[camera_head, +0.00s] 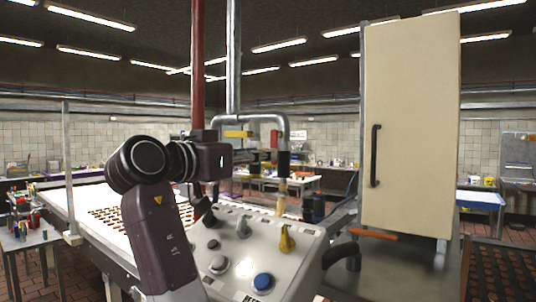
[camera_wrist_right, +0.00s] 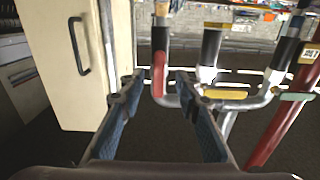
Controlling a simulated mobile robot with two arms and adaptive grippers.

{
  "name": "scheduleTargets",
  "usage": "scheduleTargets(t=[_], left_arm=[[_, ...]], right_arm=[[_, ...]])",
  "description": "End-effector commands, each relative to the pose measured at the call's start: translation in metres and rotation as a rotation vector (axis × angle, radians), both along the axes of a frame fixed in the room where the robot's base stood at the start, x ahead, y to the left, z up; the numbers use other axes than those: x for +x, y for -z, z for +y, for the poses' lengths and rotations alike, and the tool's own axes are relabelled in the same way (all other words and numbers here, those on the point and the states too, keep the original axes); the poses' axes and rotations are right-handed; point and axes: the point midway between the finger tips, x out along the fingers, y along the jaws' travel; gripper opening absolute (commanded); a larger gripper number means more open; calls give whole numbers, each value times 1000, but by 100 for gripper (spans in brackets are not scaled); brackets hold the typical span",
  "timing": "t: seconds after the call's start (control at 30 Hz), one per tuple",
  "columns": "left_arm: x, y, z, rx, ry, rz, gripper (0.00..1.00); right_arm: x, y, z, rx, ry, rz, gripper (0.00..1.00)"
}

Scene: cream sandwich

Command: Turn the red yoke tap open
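The red tap handle (camera_wrist_right: 158,75) is a rounded red lever lying along one leg of the grey yoke pipe (camera_wrist_right: 190,100) in the right wrist view, which is upside down. In the head view the yoke pipe (camera_head: 262,118) arches above the control console, and a small reddish piece (camera_head: 274,139) shows at its right leg. My right gripper (camera_wrist_right: 161,76) is open, its two blue-padded fingers apart, with the red handle between the fingertips in the picture. Contact cannot be told. In the head view my right gripper (camera_head: 262,156) points right, below the arch. My left gripper is not seen.
A red pipe (camera_head: 197,60) and a grey pipe (camera_head: 233,60) rise near the gripper. A yellow handle (camera_head: 237,134) sits on the pipework. The console (camera_head: 285,262) with knobs is below. A cream cabinet door (camera_head: 415,120) stands at right.

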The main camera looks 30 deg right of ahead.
Motion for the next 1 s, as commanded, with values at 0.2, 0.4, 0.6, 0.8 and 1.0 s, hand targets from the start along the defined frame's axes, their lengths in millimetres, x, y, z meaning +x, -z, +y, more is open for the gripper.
scheduleTargets(t=[0.2, 0.4, 0.6, 0.8, 1.0], left_arm=[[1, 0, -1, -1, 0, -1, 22], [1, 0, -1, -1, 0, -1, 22], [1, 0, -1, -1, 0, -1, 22], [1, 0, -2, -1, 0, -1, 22], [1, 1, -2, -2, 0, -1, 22]], right_arm=[[-17, 0, 43, 0, -3, 0, 30], [-26, 0, 62, 1, 0, 0, 30], [-27, 0, 66, 2, 0, 0, 30], [-27, 0, 66, 1, 0, -1, 30], [-24, 4, 65, -7, -1, 19, 30]])
